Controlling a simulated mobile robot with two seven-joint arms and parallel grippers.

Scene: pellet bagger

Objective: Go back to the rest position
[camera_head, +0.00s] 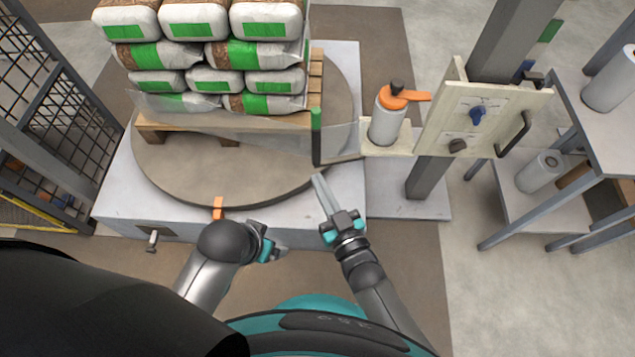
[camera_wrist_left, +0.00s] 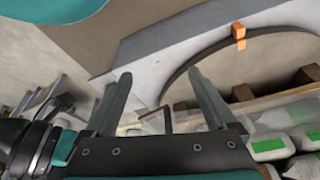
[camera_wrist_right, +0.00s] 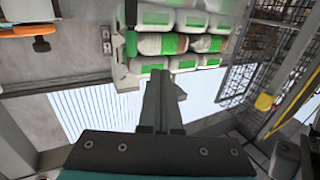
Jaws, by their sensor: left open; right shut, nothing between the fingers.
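My right gripper (camera_head: 319,180) is in front of the turntable's right front edge in the head view, its fingers pointing away from me. Its fingers are shut with nothing between them, as the right wrist view (camera_wrist_right: 157,78) also shows. My left gripper (camera_head: 272,247) is low in front of the machine base, and its fingers are mostly hidden in the head view. In the left wrist view its two fingers (camera_wrist_left: 160,76) stand apart and hold nothing. Both grippers look clear of the load.
White and green bags (camera_head: 205,55) are stacked on a wooden pallet (camera_head: 160,133) on the round turntable (camera_head: 200,185). Clear film (camera_head: 335,143) stretches toward the film roll (camera_head: 386,125). A control panel (camera_head: 490,110) stands right, a mesh fence (camera_head: 30,80) left.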

